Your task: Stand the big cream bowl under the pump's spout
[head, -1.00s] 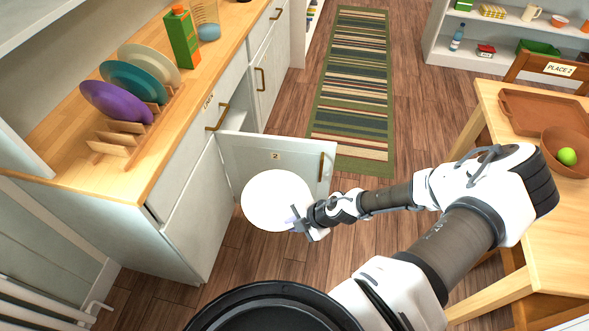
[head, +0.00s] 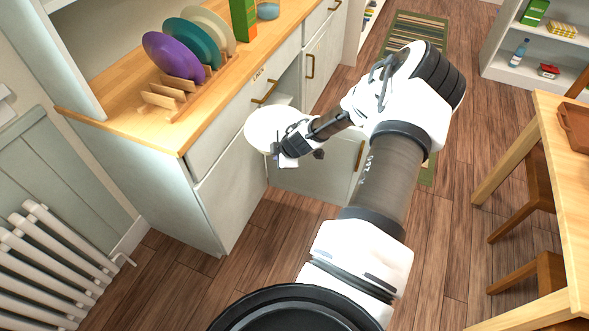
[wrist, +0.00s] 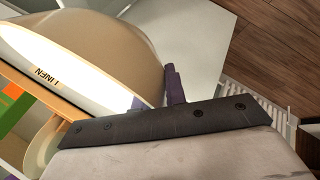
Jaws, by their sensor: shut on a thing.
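The big cream bowl (head: 262,127) is a pale, round thing in the head view. In the wrist view its tan curved outer side (wrist: 105,40) fills the upper left. My gripper (head: 280,152) is shut on the bowl's rim, and a dark purple finger (wrist: 172,84) shows beside the bowl in the wrist view. The bowl is held in the air in front of the cabinet, near the drawer marked LINEN. The inside of the bowl is too bright to make out. No pump or spout is in view.
An open cabinet door (head: 318,175) stands out below the bowl. The wooden counter (head: 115,98) bears a rack (head: 170,100) with purple, teal and cream plates and a green carton (head: 243,18). A radiator (head: 55,260) is at lower left, a table (head: 560,150) at right.

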